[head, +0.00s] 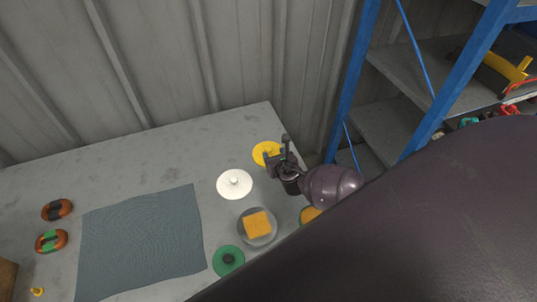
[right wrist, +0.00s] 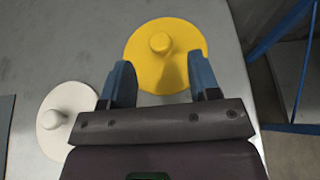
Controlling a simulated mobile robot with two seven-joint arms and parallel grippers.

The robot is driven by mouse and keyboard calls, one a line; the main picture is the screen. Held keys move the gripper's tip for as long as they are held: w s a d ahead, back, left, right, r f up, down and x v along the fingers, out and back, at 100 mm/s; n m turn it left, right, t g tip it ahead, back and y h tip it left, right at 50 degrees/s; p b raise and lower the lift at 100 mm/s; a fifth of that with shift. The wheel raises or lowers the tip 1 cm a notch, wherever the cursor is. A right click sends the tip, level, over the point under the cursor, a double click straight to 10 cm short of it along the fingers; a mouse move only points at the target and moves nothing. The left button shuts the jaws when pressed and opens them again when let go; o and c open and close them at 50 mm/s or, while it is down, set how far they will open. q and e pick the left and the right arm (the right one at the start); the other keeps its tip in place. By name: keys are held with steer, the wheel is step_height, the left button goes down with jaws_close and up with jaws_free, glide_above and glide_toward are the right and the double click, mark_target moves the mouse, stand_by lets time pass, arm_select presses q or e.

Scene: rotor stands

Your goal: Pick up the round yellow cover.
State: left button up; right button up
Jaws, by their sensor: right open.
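The round yellow cover (head: 266,153) lies on the grey table near its back right edge in the head view. In the right wrist view the yellow cover (right wrist: 165,52) is a flat disc with a raised round knob in its middle. My right gripper (head: 278,155) is over the table beside the cover in the head view. The knob is beyond the fingertips. My left gripper is not in view.
A white round cover (head: 234,184) lies left of the yellow one. A grey dish with an orange square piece (head: 257,225), a green disc (head: 228,261) and a dark mat (head: 140,243) are nearer. A blue-framed shelf (head: 357,75) stands at the right, a wall behind.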

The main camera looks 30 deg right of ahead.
mark_target(269, 149)
steer(key=shift+b+x, duration=0.8)
steer(key=shift+x, duration=2.1)
steer(key=shift+s, duration=0.1)
steer(key=c, duration=1)
